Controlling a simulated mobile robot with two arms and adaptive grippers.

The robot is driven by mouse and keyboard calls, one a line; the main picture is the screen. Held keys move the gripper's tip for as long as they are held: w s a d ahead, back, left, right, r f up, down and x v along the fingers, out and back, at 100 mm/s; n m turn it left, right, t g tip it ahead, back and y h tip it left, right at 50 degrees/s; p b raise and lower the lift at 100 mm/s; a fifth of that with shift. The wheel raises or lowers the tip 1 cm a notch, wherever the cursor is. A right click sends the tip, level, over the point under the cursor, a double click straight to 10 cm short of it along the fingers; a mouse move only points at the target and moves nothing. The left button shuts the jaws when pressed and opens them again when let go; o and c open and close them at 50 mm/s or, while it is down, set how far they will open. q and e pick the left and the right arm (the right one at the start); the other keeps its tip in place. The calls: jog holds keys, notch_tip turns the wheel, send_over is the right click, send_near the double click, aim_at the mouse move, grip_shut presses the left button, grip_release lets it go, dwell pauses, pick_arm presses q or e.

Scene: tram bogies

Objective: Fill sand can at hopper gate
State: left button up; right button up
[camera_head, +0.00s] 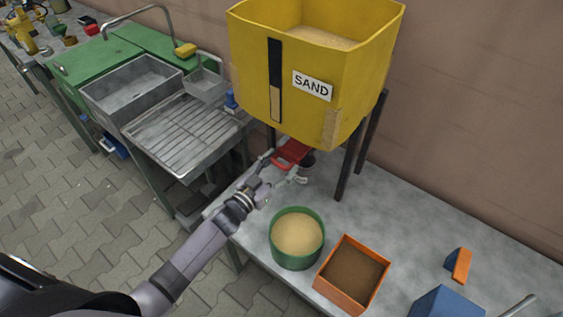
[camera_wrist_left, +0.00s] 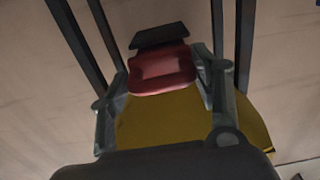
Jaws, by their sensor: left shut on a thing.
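The yellow hopper (camera_head: 300,85) with a SAND label stands on dark legs over the grey bench and holds sand. A red gate handle (camera_head: 291,153) sticks out under it, beside a dark round part (camera_head: 307,163). My left gripper (camera_head: 282,168) is at the handle and shut on it. In the left wrist view the red handle (camera_wrist_left: 162,70) lies between the fingers (camera_wrist_left: 163,100), with the yellow hopper (camera_wrist_left: 160,125) behind. A green round can (camera_head: 297,231) filled with pale sand stands on the bench in front of the gripper, not under the hopper. My right gripper is not in view.
An orange box (camera_head: 352,275) with brown contents stands right of the green can. A blue box (camera_head: 446,303) and a blue and orange block (camera_head: 458,265) are farther right. A metal sink (camera_head: 130,85) with a drainboard (camera_head: 188,125) is at left. The bench's back middle is clear.

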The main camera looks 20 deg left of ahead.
pick_arm(q)
jog(key=shift+s+a, duration=0.15)
jog(key=shift+s, duration=0.55)
jog(key=o, duration=1.4)
jog(key=v, duration=1.2)
jog(key=shift+w, duration=0.1)
